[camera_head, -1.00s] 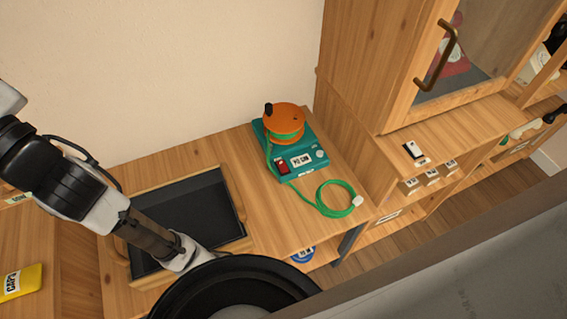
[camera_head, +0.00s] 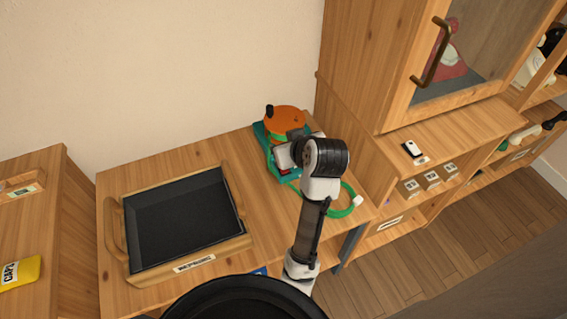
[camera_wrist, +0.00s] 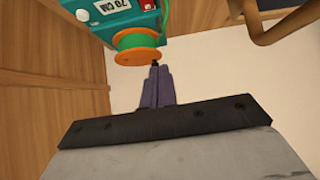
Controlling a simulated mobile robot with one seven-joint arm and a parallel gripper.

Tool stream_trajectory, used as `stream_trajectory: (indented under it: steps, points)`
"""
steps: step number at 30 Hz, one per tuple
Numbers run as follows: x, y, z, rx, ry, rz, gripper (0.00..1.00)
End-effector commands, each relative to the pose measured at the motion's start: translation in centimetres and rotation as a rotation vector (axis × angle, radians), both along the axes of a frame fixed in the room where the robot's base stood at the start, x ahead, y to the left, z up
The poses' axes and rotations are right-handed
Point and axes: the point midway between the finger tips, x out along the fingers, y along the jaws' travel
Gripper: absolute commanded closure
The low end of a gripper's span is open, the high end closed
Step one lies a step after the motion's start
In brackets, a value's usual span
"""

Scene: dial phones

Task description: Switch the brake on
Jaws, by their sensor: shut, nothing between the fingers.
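A teal device (camera_head: 259,132) with an orange reel (camera_head: 284,117) of green hose or cord stands on the wooden bench. Its red switch, on the front beside a white label, is mostly hidden by my arm in the head view. In the wrist view the device (camera_wrist: 95,18), the orange reel (camera_wrist: 138,56) and a bit of the red switch (camera_wrist: 147,4) show at the top. My gripper (camera_wrist: 157,70) is shut and empty, its tips just below the reel in that picture. In the head view my wrist hangs over the device. I cannot tell which position the switch is in.
A black tray with a wooden rim and handle (camera_head: 110,224) lies on the bench to the left. A tall cabinet with a brass handle (camera_head: 434,52) stands close on the right. A loose green coil (camera_head: 344,211) lies in front of the device. A yellow item (camera_head: 20,273) is far left.

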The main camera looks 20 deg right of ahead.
Motion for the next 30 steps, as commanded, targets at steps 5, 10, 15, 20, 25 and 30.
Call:
stream_trajectory:
  steps: [5,10,15,20,25,30]
  points:
    - [-1.7,-1.2,-1.3,0.022,0.053,-0.015,1.0]
    - [-1.7,-1.2,-1.3,0.022,0.055,-0.015,1.0]
    - [-1.7,-1.2,-1.2,0.021,0.054,-0.014,1.0]
    - [-1.3,-1.1,-1.1,0.021,0.054,-0.014,1.0]
    - [-0.4,-1.1,-1.0,0.022,0.053,-0.013,1.0]
    - [-0.1,-1.1,-1.0,0.021,0.053,-0.014,1.0]
